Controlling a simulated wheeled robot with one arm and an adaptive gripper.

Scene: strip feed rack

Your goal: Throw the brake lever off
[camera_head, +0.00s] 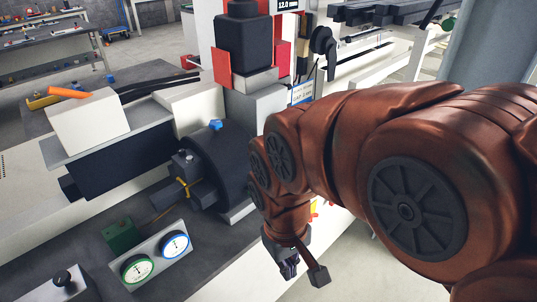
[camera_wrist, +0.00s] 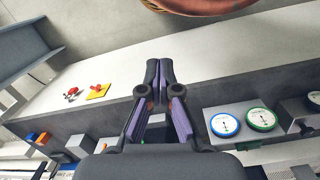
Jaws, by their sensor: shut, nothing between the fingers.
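My gripper (camera_head: 288,268) hangs below my brown arm, over the front edge of the bench. In the wrist view my gripper (camera_wrist: 160,78) has its dark fingertips together with nothing between them. No lever is labelled as the brake lever, so I cannot tell which part it is. A small grey box with a black knob (camera_head: 62,277) sits at the lower left of the head view, away from my gripper.
Two dials, green-rimmed (camera_head: 137,268) and blue-rimmed (camera_head: 175,246), stand on the bench beside a dark round machine housing (camera_head: 222,160). A black press head (camera_head: 243,45) rises behind. Open floor shows at the lower right.

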